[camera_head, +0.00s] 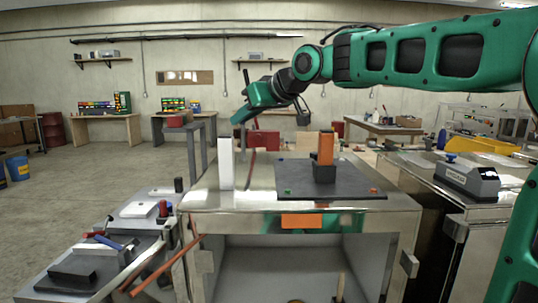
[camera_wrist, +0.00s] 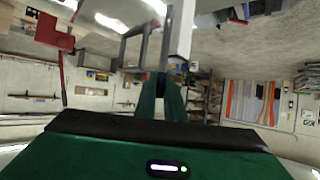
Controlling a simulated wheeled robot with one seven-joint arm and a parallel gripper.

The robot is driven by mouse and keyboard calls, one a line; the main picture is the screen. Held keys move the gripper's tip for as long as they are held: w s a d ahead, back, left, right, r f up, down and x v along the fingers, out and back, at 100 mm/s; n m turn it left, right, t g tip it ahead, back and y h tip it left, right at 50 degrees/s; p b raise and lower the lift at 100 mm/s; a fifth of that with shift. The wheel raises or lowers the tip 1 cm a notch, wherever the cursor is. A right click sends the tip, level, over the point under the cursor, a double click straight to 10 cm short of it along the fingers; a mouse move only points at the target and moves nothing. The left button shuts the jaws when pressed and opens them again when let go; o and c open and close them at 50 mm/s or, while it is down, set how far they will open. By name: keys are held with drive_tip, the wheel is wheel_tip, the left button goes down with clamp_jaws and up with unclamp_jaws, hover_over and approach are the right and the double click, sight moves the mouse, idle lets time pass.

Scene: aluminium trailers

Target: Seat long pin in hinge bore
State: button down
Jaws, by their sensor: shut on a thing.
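My gripper (camera_head: 237,119) hangs in the air at upper centre, above and behind the white post, pointing down and left. In the wrist view its green fingers (camera_wrist: 161,97) are closed together. A thin grey bar (camera_wrist: 166,40) extends from between the fingertips and seems to be the long pin. The pin cannot be made out in the head view. An orange upright block (camera_head: 326,147) stands in a black base (camera_head: 324,173) on the dark mat, right of and below my gripper. It may be the hinge part. No bore can be made out.
A white upright post (camera_head: 226,163) stands on the metal bench (camera_head: 202,200), left of the dark mat (camera_head: 290,181). It also shows in the wrist view (camera_wrist: 182,28). A side table with tools (camera_head: 110,240) is at lower left. A grey boxed device (camera_head: 468,180) stands at right.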

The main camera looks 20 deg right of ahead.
drive_tip(key=w+d+f, duration=0.3)
drive_tip(key=d+f, duration=0.4)
drive_tip(key=f, duration=0.1)
drive_tip(key=shift+f, duration=0.4)
drive_tip(key=c, duration=1.8)
unclamp_jaws()
drive_tip(key=shift+c, duration=0.2)
drive_tip(key=shift+d, duration=0.1)
